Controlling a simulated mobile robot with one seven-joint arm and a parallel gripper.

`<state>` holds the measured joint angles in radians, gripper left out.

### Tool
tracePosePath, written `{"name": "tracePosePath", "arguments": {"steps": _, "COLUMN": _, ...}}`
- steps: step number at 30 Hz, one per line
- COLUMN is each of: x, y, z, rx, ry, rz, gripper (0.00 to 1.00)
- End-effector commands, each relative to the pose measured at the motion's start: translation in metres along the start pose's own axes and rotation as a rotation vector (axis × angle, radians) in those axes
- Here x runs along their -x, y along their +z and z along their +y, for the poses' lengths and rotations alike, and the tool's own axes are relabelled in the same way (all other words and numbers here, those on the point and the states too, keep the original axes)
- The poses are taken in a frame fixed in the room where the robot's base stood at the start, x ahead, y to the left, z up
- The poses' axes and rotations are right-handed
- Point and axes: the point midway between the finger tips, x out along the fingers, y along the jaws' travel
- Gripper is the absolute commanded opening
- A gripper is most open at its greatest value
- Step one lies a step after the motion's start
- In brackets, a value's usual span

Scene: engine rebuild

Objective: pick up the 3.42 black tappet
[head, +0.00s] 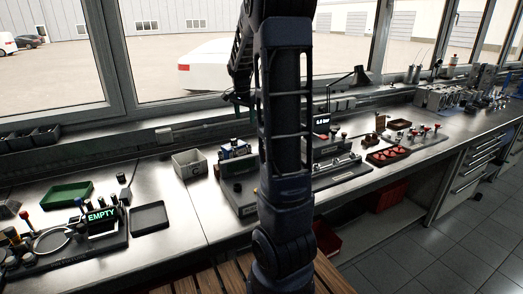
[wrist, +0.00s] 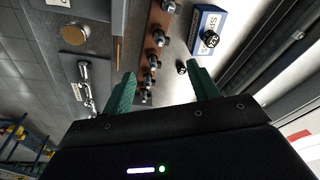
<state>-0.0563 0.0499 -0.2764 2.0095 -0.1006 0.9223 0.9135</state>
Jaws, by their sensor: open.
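In the wrist view my gripper (wrist: 161,69) is open and empty, its two green fingers spread apart. A small black cylindrical tappet (wrist: 181,67) stands alone on the metal bench, just off the tip of the right finger. Another black tappet (wrist: 210,38) is on or against a blue box with a white lettered label (wrist: 206,22). Several dark tappets (wrist: 158,38) stand in a row along a brown strip. No 3.42 marking is readable on any of them.
A green tray (head: 68,195), a dark tray (head: 149,217) and an "EMPTY" display (head: 101,215) lie left. Red trays (head: 388,155) lie right. Windows rise behind the bench.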

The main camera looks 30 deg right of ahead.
Motion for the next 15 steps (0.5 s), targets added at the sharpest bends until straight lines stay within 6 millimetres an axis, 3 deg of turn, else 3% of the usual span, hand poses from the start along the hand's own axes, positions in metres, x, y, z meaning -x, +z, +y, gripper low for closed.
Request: {"name": "tracePosePath", "arguments": {"steps": 15, "x": -0.110, "y": -0.096, "z": -0.058, "rx": -0.381, "ry": 0.159, "rz": 0.101, "gripper": 0.60}}
